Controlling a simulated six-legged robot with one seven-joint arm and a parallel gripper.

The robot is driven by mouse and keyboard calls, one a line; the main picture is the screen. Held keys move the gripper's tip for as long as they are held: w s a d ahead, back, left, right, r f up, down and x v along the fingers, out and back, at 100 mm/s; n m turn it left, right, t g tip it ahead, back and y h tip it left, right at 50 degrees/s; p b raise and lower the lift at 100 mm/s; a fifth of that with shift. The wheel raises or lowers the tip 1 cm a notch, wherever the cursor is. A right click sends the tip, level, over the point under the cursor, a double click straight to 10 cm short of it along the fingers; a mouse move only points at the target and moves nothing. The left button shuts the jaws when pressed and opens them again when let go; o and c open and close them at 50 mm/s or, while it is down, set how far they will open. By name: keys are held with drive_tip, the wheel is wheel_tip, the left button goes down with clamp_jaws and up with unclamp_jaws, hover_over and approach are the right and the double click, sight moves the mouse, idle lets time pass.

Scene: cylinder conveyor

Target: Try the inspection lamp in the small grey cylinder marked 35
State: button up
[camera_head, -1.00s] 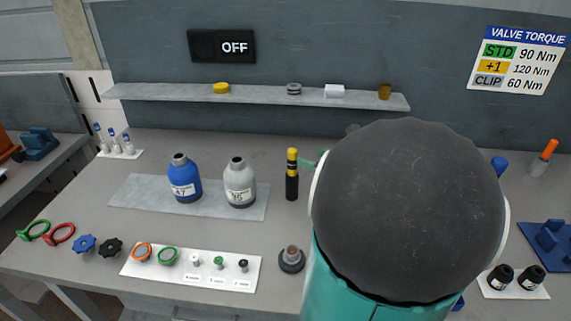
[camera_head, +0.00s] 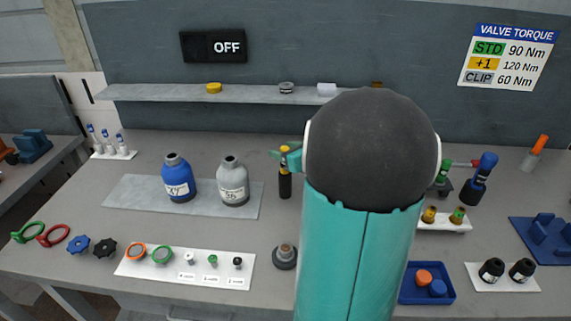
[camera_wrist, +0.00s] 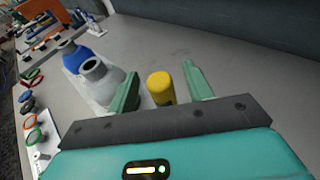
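The small grey cylinder marked 35 (camera_head: 233,178) stands upright on a grey mat, its dark neck open at the top; it also shows in the wrist view (camera_wrist: 100,84). A black stick with a yellow top, probably the inspection lamp (camera_head: 285,186), stands upright to its right. My gripper (camera_head: 287,156) is open at the lamp's top, and my arm hides part of the view. In the wrist view the green fingers of my gripper (camera_wrist: 162,82) stand apart, with the yellow top (camera_wrist: 160,88) between them in the picture. I cannot tell whether they touch it.
A blue cylinder (camera_head: 176,178) stands left of the grey one on the same mat (camera_head: 125,194). A white card with rings and small fittings (camera_head: 130,267) lies in front. A round dark fitting (camera_head: 285,257) stands nearer. A shelf (camera_head: 250,95) runs along the back wall.

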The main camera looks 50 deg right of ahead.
clamp_jaws()
drive_tip(key=shift+r, duration=0.15)
